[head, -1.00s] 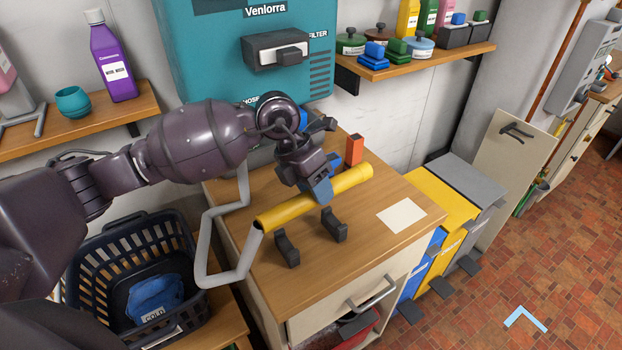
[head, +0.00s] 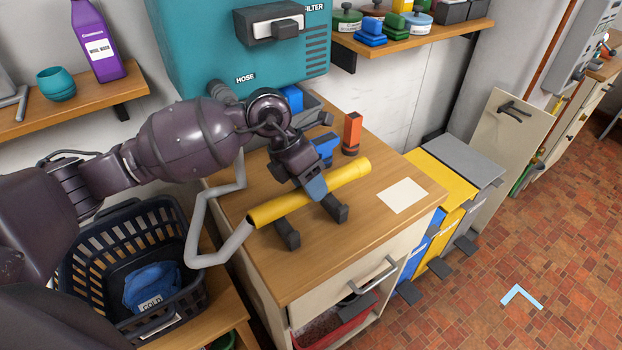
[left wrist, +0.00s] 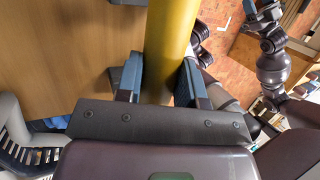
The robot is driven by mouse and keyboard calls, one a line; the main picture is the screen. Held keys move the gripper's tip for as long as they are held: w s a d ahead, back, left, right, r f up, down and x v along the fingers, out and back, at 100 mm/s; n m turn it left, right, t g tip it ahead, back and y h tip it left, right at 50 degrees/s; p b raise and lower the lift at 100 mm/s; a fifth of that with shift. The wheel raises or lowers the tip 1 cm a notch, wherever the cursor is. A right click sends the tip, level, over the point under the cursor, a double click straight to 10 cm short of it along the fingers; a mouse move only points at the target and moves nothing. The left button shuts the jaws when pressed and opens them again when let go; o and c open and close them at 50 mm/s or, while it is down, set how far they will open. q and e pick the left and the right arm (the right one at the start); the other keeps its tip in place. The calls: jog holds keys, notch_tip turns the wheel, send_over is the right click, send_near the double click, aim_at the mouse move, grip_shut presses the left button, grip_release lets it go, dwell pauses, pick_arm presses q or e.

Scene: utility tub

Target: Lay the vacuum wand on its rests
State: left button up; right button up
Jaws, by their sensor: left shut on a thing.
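The yellow vacuum wand (head: 341,181) lies across the two dark grey rests on the wooden worktop. The left rest (head: 287,236) and the right rest (head: 336,209) show below its near side; their upper parts are hidden behind it. I cannot tell whether the wand touches them. My left gripper (head: 314,188) is shut on the wand near its middle, from above. In the left wrist view the wand (left wrist: 170,45) runs between my two fingers. My right gripper (left wrist: 264,18) shows small at the upper right of that view; its jaws are unclear.
A grey hose (head: 198,225) bends from the wand's left end. A dark laundry basket (head: 95,262) is at lower left. A teal machine (head: 205,50) is behind.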

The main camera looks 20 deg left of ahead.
pick_arm(q)
jog(key=shift+f+b, duration=0.4)
jog(key=shift+f, duration=0.5)
notch_tip(320, 180, down, 2)
jog(key=shift+b, duration=0.55)
jog(key=shift+f+b, duration=0.3)
jog(key=shift+f, duration=0.3)
jog(key=o, duration=1)
